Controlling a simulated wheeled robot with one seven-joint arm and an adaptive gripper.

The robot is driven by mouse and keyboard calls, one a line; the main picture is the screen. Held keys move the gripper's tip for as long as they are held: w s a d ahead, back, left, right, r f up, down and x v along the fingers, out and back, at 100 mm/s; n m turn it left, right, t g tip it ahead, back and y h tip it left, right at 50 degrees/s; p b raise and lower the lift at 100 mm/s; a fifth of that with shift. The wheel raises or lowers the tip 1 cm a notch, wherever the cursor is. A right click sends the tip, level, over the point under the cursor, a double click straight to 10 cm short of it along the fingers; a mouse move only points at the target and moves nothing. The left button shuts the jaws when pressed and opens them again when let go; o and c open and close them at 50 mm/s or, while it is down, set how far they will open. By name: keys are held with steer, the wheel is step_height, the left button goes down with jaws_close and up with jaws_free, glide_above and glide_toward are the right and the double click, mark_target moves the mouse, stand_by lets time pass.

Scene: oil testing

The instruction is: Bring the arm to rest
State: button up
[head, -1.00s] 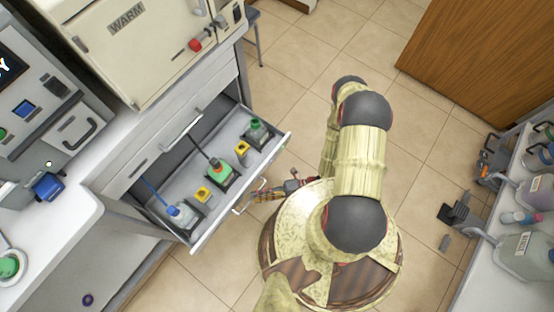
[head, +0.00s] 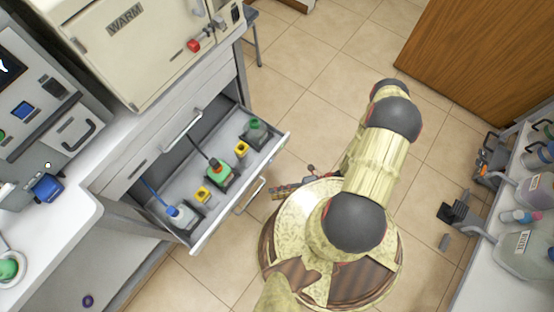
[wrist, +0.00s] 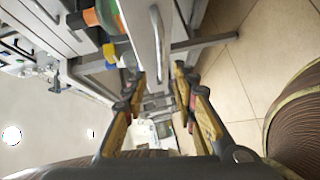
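My gripper (head: 295,188) is low beside my round base in the head view, a short gap to the right of the open drawer (head: 268,153). In the wrist view my gripper (wrist: 160,88) has its two orange-and-black fingers apart, with nothing held between them. The drawer's metal handle (head: 250,195) is clear of the fingers. The handle also shows in the wrist view (wrist: 157,42), beyond the fingertips. My arm arches up over my base. The fingertips are small and partly hidden in the head view.
The drawer holds a blue-topped bottle (head: 180,214), a green-and-orange container (head: 217,172), a green-topped bottle (head: 254,131) and yellow blocks. A cream WARM cabinet (head: 135,45) stands above. A bench with jugs (head: 525,250) is at right. Tiled floor (head: 310,90) is clear behind my arm.

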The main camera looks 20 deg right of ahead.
stand_by(0.3)
steer(key=w+d+r+n+g+h, duration=0.2)
steer(key=w+d+r+n, duration=0.15)
steer(key=r+n, duration=0.3)
steer(key=w+d+r+n+g+h, duration=0.25)
steer(key=w+r+n, duration=0.2)
steer(key=r, duration=0.35)
steer(key=w+d+r+n+g+h, duration=0.1)
steer(key=w+d+r+n+g, duration=0.1)
steer(key=w+d+r+n, duration=0.35)
step_height(320, 180, up, 19)
steer(key=a+n+h, duration=0.2)
steer(key=n+h, duration=0.3)
steer(key=n, duration=0.5)
steer(key=s+r+n+t+h, duration=0.1)
steer(key=s+r+n+t, duration=0.1)
steer(key=r, duration=0.5)
steer(key=s+a+r+n+t+h, duration=0.1)
steer(key=s+r+n+t+h, duration=0.1)
steer(key=r+n, duration=0.5)
steer(key=s+a+r+n+t+h+p, duration=0.1)
steer(key=s+r+n+t+h, duration=0.1)
steer(key=s+r+n+t, duration=0.2)
step_height(320, 180, up, 4)
steer(key=shift+s+a+r+n, duration=0.2)
steer(key=shift+s+n, duration=0.15)
steer(key=shift+s, duration=0.75)
